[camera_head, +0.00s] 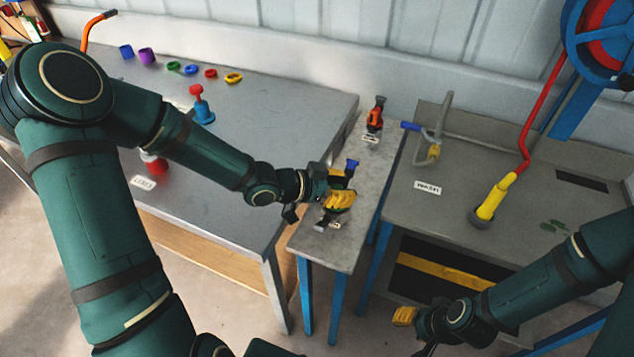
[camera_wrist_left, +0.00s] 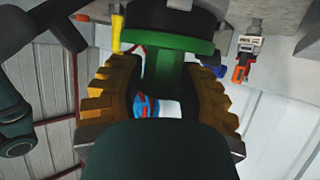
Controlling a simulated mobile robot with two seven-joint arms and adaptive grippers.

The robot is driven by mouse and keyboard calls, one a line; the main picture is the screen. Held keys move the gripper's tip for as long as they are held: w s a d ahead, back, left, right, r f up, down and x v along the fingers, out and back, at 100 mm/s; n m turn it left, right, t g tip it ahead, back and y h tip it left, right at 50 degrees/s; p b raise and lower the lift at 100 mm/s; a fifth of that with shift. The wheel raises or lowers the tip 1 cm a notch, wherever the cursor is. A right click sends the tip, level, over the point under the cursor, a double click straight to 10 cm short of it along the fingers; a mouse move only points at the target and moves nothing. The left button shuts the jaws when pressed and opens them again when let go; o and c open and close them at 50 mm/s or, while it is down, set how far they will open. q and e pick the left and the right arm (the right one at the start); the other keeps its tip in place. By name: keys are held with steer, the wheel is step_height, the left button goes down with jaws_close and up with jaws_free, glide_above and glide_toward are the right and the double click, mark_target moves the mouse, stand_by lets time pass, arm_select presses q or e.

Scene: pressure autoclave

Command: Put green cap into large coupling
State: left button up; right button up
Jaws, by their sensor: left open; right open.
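The green cap (camera_wrist_left: 163,72) shows in the left wrist view as a wide disc with a thick stem. Its disc lies against a black round coupling (camera_wrist_left: 178,20), which I take for the large coupling; how deep it sits is hidden. My left gripper (camera_head: 340,202) is over the narrow table. In the wrist view its yellow ridged fingers (camera_wrist_left: 165,105) are open on both sides of the stem, with gaps visible. In the head view the fingers hide most of the cap and coupling. My right gripper (camera_head: 413,330) is open at the lower right, in front of the bench.
The narrow table (camera_head: 308,243) also holds an orange-red coupling (camera_head: 375,118) at its back. The left table (camera_head: 285,110) carries several coloured rings and a red-and-blue plug (camera_head: 202,107). The right bench has a grey pipe (camera_head: 440,120) and a yellow hose nozzle (camera_head: 495,198).

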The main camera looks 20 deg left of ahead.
arm_select(q)
steer(key=p+v, duration=0.4)
steer(key=v, duration=0.6)
steer(key=shift+s+a+r, duration=0.2)
steer(key=shift+s+a, duration=0.05)
